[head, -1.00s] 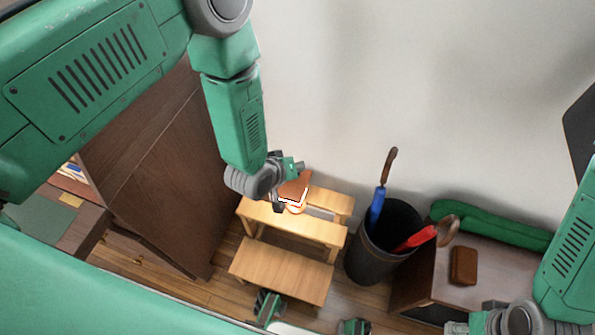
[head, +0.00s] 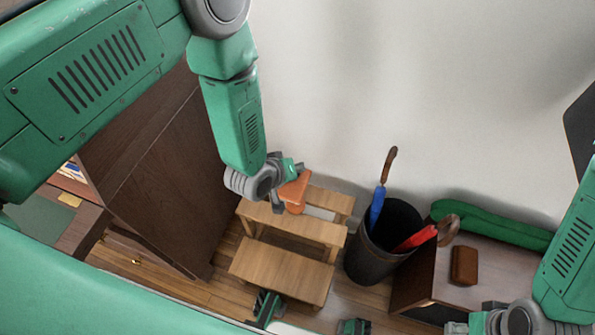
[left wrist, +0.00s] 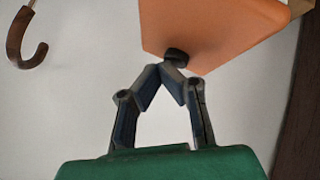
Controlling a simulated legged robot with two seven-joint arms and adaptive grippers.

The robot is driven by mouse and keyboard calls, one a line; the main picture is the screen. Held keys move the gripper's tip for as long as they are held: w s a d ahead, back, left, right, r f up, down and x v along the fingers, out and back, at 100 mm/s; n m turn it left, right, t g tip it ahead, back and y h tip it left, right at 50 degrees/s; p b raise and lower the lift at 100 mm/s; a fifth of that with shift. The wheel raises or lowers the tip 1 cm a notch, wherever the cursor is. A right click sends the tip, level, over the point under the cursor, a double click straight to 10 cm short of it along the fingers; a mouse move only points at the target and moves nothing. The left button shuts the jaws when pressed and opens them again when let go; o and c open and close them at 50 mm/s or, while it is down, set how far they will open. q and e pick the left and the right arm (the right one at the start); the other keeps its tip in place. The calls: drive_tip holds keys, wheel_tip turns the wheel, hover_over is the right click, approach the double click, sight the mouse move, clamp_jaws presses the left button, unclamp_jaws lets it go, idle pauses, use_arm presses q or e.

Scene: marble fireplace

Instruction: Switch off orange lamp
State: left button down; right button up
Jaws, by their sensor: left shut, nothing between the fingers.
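The orange lamp (head: 295,190) stands on the light wooden step stool (head: 290,262), beside my left gripper (head: 279,203). Its shade is dull orange with no glow. In the left wrist view the lamp (left wrist: 215,28) fills the top right, with a small dark round knob (left wrist: 176,56) on its near edge. My left gripper (left wrist: 172,70) is shut and empty, its fingertips right at the knob; whether they touch I cannot tell. My right gripper (head: 478,322) is partly in view at the bottom right edge; its fingers cannot be made out.
A black bin (head: 372,262) with a blue umbrella (head: 377,205) and a red one (head: 417,238) stands right of the stool. A tall dark wooden cabinet (head: 160,170) is on the left. A low cabinet with a brown box (head: 464,265) and a green roll (head: 490,225) is at right.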

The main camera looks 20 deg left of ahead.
use_arm(q)
drive_tip(key=shift+a+f, duration=0.15)
drive_tip(key=shift+a, duration=0.2)
use_arm(e)
drive_tip(key=shift+a+r, duration=0.1)
drive_tip(key=shift+a, duration=0.25)
use_arm(q)
drive_tip(key=shift+d+r+p, duration=0.15)
drive_tip(key=shift+r+p, duration=0.3)
drive_tip(key=shift+d, duration=0.1)
use_arm(e)
drive_tip(key=shift+d+r, duration=0.2)
drive_tip(key=shift+r, duration=0.1)
use_arm(q)
drive_tip(key=shift+r+p, duration=0.55)
drive_tip(key=shift+r, duration=0.1)
wheel_tip(320, 180, up, 5)
drive_tip(key=p, duration=0.4)
drive_tip(key=shift+f, duration=0.1)
use_arm(e)
wheel_tip(320, 180, up, 5)
drive_tip(key=shift+r, duration=0.1)
use_arm(q)
drive_tip(key=shift+f, duration=0.1)
use_arm(e)
drive_tip(key=shift+a, duration=0.1)
